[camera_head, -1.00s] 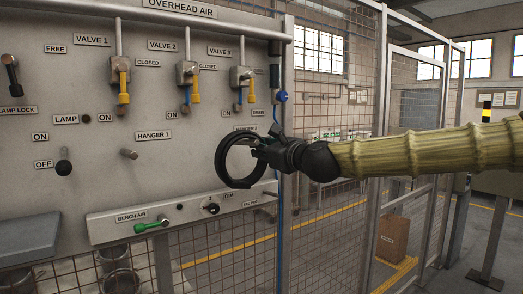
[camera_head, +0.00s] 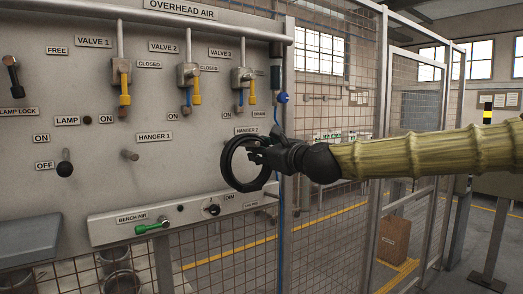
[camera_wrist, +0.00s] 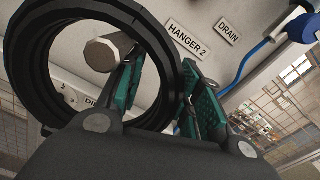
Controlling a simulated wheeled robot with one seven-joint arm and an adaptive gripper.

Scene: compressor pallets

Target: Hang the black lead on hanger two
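The black lead (camera_head: 229,175) is a coiled ring in front of the panel at hanger two, just below the HANGER 2 label (camera_head: 246,130). In the wrist view the grey peg of hanger two (camera_wrist: 103,52) shows inside the ring of the lead (camera_wrist: 28,65), near its upper right inner edge. I cannot tell for sure whether the lead rests on the peg. My gripper (camera_head: 256,149) is at the ring's upper right side. Its green pads (camera_wrist: 160,88) stand apart, one inside the ring and one outside, with the ring's side between them. The gripper looks open.
The hanger one peg (camera_head: 129,155) is bare, to the left. Valve levers (camera_head: 195,85) stand above, and the bench air bar (camera_head: 180,215) sticks out below. A blue hose (camera_head: 280,120) runs down on the right beside the mesh fence (camera_head: 330,110).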

